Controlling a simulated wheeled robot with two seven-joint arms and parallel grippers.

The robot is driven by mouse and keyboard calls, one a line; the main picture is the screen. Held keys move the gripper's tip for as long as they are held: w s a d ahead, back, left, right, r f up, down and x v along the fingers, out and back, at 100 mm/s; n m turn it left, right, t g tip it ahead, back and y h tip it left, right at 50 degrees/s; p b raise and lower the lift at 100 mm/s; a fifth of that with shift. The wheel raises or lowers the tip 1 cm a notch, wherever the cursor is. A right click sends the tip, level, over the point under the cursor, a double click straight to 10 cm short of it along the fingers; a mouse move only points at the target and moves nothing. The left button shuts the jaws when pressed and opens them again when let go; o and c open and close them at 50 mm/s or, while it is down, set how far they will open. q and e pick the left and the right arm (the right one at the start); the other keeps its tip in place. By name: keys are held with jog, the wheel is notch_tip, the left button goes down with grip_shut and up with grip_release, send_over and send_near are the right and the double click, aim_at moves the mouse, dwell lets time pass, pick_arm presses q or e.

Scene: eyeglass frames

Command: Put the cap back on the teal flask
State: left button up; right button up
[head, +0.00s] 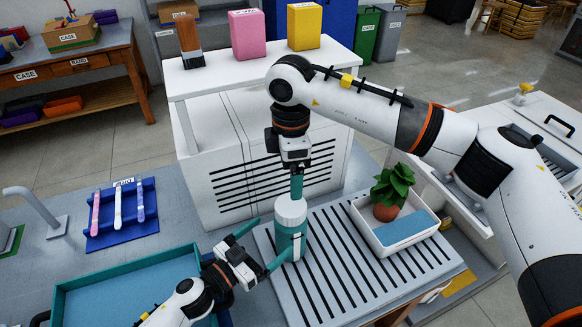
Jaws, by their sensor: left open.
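The teal flask (289,243) stands upright on the slatted grey board. The white cap (290,211) is at its top, in line with it; I cannot tell whether it is seated or just above the neck. My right gripper (297,188) points down from above, its teal fingers reaching the cap's top. The fingers overlap edge-on, so their opening is hidden. My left gripper (270,240) is open at the flask's left side, with one finger towards the back and one towards the front near the flask body. I cannot tell whether they touch it.
A white vented cabinet (207,150) is behind. A teal-rimmed tray (125,290) is at front left, and a blue rack (112,225) of coloured sticks lies beyond it.

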pick_arm(q)
jog(key=v, duration=0.4)
jog(key=shift+s, duration=0.1)
dwell(0.3)
